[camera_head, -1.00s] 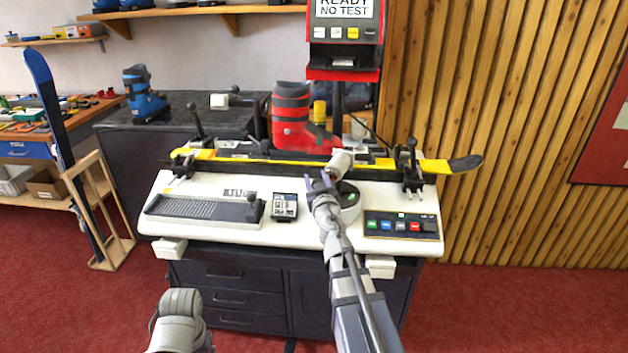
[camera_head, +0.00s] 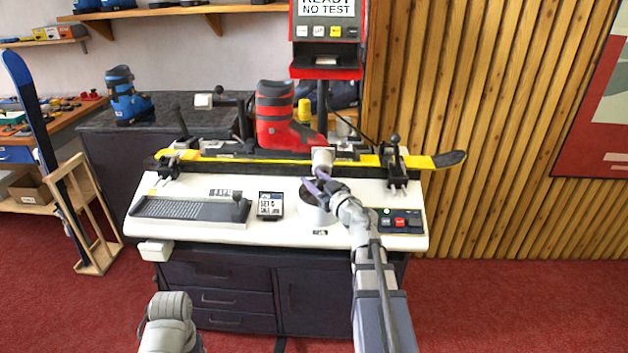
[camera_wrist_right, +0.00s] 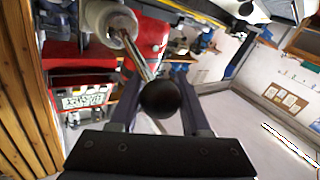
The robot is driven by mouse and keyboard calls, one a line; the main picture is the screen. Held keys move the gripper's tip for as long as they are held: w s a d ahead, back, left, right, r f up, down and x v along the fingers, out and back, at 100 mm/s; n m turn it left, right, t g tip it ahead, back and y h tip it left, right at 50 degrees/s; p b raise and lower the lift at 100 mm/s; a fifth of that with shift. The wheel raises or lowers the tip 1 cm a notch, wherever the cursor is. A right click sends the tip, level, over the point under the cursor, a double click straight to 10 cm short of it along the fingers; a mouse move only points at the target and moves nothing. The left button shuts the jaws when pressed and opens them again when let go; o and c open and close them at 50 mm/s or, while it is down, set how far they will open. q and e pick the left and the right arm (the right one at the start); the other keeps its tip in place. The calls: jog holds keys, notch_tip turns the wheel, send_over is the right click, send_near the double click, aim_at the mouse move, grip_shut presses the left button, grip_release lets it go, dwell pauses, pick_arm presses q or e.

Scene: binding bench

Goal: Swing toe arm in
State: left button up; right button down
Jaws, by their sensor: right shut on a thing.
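The toe arm shows as a white cylinder (camera_head: 322,160) in front of the red boot's (camera_head: 277,115) toe. In the right wrist view the white cylinder (camera_wrist_right: 108,22) has a metal rod (camera_wrist_right: 137,58) ending in a black ball knob (camera_wrist_right: 160,99). My right gripper (camera_head: 318,187) reaches in from the right over the round white base (camera_head: 318,214). In the right wrist view its fingers (camera_wrist_right: 160,108) are on either side of the knob, shut on it. My left gripper is out of view; only grey arm parts show at bottom left.
The boot stands upright on a yellow ski (camera_head: 215,157) clamped along the white bench (camera_head: 180,229). A button panel (camera_head: 402,222) lies right of my right gripper. The red display unit (camera_head: 325,70) stands behind, reading READY NO TEST. A small card display (camera_head: 270,205) is to the left.

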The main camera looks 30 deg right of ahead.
jog(key=shift+d, duration=0.1)
jog(key=shift+c, duration=1.9)
grip_release()
jog(key=shift+s, duration=0.1)
jog(key=s, duration=0.7)
jog(key=shift+s+d, duration=0.25)
jog(key=shift+s, duration=0.1)
